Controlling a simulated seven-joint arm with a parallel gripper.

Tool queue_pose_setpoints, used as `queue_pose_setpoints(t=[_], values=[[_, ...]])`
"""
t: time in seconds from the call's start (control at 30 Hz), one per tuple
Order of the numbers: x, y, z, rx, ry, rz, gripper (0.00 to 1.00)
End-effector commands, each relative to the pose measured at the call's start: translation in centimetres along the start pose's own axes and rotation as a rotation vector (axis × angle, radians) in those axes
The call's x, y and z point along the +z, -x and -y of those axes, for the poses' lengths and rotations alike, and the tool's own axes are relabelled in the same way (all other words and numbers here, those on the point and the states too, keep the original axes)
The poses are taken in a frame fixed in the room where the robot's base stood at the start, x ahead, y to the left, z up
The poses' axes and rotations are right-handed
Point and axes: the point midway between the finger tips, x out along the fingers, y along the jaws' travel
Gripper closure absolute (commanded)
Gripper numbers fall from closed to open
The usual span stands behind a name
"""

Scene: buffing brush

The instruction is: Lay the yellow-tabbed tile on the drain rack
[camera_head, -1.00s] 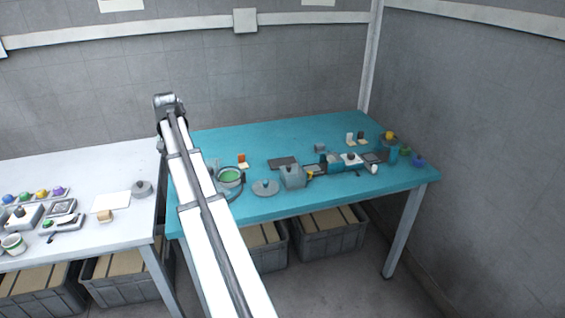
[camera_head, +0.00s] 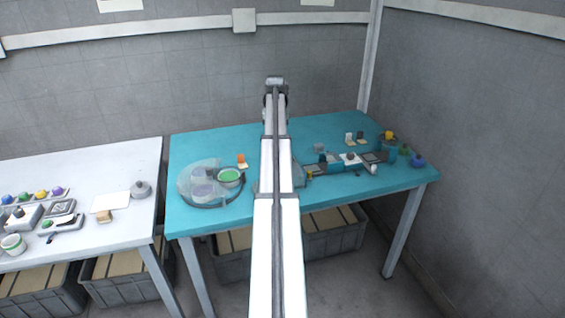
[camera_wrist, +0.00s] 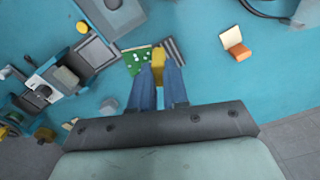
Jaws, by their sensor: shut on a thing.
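My gripper (camera_wrist: 160,66) shows in the wrist view, its blue fingers shut on the yellow tab (camera_wrist: 157,56) of a tile. The tile (camera_wrist: 135,61) is green with white dots and sticks out to the left of the fingers. A dark slatted piece, which looks like the drain rack (camera_wrist: 177,52), shows just right of and behind the tab. The tile appears over or beside this rack; I cannot tell whether they touch. In the head view my arm hides the gripper, the tile and the rack.
A blue and grey machine (camera_wrist: 45,90) is at left. The back of the teal table (camera_head: 220,143) is clear.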

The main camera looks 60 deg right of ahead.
Motion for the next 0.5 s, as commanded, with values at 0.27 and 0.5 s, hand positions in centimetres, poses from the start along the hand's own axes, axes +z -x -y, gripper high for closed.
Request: queue_pose_setpoints(t=[0.27, 0.5], values=[[-5.9, -0.1, -3.6, 0.0, 0.216, 0.001, 1.0], [-6.3, -0.3, -3.5, 0.0, 0.325, 0.001, 1.0]])
